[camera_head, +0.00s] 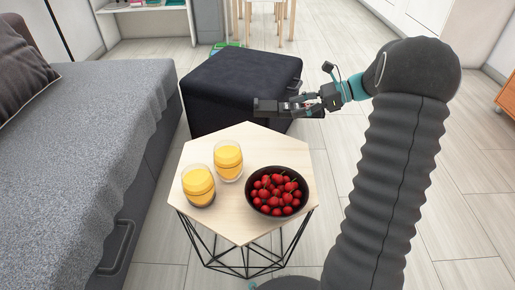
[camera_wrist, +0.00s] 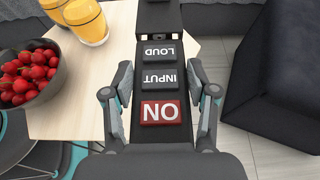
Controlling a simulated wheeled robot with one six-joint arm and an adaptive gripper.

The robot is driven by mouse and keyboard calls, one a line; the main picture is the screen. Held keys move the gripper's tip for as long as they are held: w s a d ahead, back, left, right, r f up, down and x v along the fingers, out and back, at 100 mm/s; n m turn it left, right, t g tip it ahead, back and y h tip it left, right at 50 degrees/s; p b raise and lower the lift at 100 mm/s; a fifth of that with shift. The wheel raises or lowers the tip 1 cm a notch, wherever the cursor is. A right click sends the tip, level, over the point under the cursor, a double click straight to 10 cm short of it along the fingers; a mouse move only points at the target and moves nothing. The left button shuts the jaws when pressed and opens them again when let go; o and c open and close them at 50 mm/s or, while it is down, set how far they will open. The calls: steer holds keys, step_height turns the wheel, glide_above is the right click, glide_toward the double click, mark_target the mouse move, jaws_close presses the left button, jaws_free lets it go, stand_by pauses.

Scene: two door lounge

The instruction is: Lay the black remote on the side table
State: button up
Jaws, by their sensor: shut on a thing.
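The black remote (camera_wrist: 158,93) fills the middle of the wrist view, its buttons reading LOUD, INPUT and a red ON. My gripper (camera_wrist: 158,104) is shut on it, one finger along each long side. In the head view the remote (camera_head: 266,107) sticks out to the left of my gripper (camera_head: 297,107), in front of the dark ottoman and beyond the table's far right edge. The side table (camera_head: 241,226) has a pale wooden hexagonal top on black wire legs. Its top (camera_wrist: 118,60) lies left of and partly behind the remote in the wrist view.
Two glasses of orange drink, one nearer (camera_head: 198,187) and one farther (camera_head: 228,162), stand on the table's left half. A dark bowl of red fruit (camera_head: 277,192) stands at its right. Bare wood shows at the front and far edge. A dark ottoman (camera_head: 235,83) and grey sofa (camera_head: 85,130) flank it.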

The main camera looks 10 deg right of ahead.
steer(key=b, duration=0.2)
glide_above(268, 148)
step_height(268, 148, down, 6)
steer(key=shift+r, duration=0.1)
steer(key=shift+f+b, duration=0.3)
steer(key=shift+f, duration=1.7)
steer(key=shift+f, duration=0.2)
steer(key=o, duration=1.3)
steer(key=shift+c, duration=0.2)
